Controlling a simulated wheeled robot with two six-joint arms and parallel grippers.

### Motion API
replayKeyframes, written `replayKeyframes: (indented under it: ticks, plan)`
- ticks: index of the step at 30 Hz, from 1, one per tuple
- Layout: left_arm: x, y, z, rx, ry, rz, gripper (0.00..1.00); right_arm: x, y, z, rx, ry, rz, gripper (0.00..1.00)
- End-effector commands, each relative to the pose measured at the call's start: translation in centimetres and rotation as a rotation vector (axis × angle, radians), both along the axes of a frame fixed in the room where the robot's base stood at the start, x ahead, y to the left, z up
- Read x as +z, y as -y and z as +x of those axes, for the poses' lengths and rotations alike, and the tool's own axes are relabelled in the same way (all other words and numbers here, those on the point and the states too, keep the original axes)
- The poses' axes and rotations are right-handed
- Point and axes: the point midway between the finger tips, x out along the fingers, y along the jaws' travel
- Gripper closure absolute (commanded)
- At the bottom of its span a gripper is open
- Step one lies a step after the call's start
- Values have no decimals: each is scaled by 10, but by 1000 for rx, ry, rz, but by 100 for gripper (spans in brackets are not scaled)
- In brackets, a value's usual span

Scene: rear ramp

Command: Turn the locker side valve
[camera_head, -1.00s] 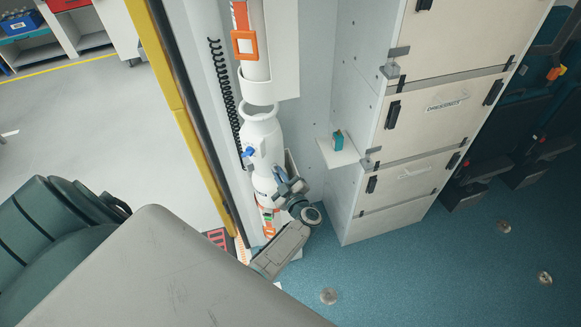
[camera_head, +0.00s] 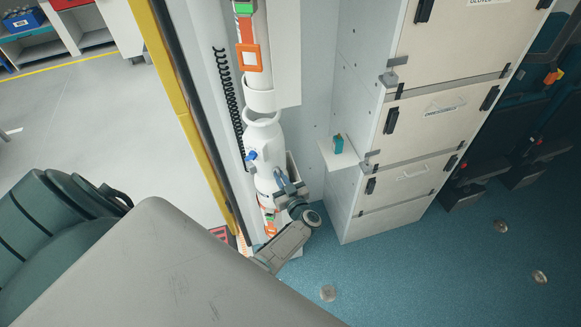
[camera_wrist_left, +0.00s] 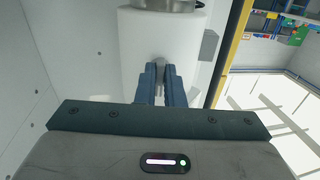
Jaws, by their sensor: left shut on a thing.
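A white cylinder (camera_head: 265,137) stands upright in the narrow bay left of the lockers, with a small blue fitting (camera_head: 251,156) on its side. My left gripper (camera_head: 283,186) is against the lower part of this cylinder. In the left wrist view, the fingers of my left gripper (camera_wrist_left: 161,84) are close together on a small grey part (camera_wrist_left: 158,69), apparently the valve handle, in front of the white cylinder (camera_wrist_left: 165,40). The fingers hide most of this part, and its turn angle cannot be told. My right gripper is not in view.
Lockers (camera_head: 430,120) with black latches stand to the right. A small side shelf (camera_head: 341,157) with a teal item (camera_head: 338,144) juts out above my left gripper. A yellow-edged door frame (camera_head: 177,95) is at the left. Blue floor (camera_head: 400,285) is open at lower right.

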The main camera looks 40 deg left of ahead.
Motion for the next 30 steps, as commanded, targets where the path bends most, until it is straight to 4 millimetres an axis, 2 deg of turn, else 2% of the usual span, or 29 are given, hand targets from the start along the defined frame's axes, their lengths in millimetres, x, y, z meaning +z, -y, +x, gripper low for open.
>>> replayKeyframes:
  ticks: [1,12,13,15,16,30]
  plan:
    - [15,-6,9,0,19,24,100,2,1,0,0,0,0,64]
    - [15,-6,9,0,16,24,100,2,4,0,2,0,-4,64]
    - [15,-6,9,0,16,24,86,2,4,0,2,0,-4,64]
    - [15,-6,9,-1,16,24,72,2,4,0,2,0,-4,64]
    - [15,-6,9,-1,16,24,70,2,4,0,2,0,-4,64]
    - [12,-7,9,-1,14,20,70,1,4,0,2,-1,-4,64]
